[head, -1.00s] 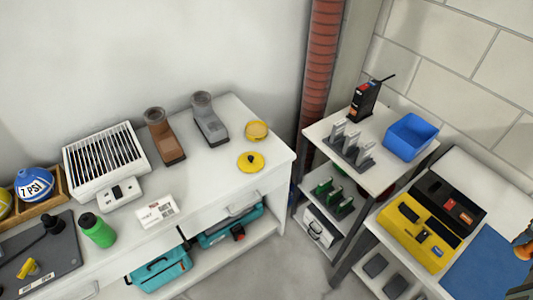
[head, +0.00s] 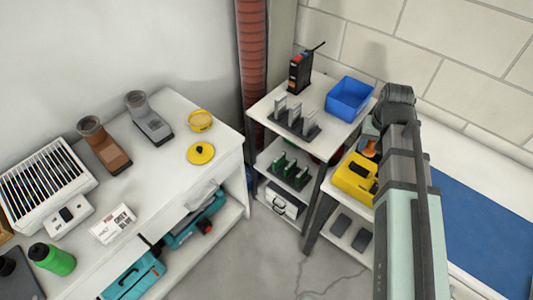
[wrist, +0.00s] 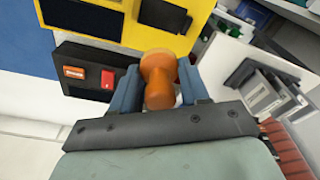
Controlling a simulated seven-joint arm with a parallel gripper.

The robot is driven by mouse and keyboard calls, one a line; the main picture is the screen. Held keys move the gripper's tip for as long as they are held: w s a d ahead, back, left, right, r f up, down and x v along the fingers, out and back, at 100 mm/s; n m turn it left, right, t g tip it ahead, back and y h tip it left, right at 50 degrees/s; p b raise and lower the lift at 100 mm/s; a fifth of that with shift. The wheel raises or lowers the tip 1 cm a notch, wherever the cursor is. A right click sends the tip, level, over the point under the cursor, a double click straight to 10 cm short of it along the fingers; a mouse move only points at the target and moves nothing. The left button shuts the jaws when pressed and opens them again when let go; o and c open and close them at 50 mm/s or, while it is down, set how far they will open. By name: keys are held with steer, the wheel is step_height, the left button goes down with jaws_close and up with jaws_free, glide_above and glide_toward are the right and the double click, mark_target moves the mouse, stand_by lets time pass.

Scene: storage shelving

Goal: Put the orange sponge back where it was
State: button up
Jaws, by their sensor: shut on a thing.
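The orange sponge (wrist: 158,75) is a rounded, waisted orange piece. In the wrist view my gripper (wrist: 160,88) is shut on it, with a blue-grey finger on each side. In the head view my gripper (head: 371,140) hangs over the right-hand bench near the yellow case, and a bit of orange shows at its tip (head: 369,148).
A blue bin (head: 349,98) and a grey rack (head: 290,122) stand on the shelf unit left of my gripper. A blue mat (head: 485,220) lies on the bench to the right. The white workbench at left holds a yellow lid (head: 201,153) and dispensers.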

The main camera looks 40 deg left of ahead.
steer(key=s+a+n, duration=0.2)
steer(key=s+a, duration=0.4)
steer(key=a, duration=0.5)
steer(key=n+g, duration=0.1)
steer(key=n, duration=1.1)
glide_above(165, 175)
steer(key=shift+y, duration=0.4)
steer(key=shift+d+f, duration=0.15)
steer(key=shift+f, duration=2.45)
steer(key=shift+d+f, duration=0.1)
steer(key=shift+f, duration=2.5)
steer(key=shift+f, duration=0.1)
steer(key=o, duration=1)
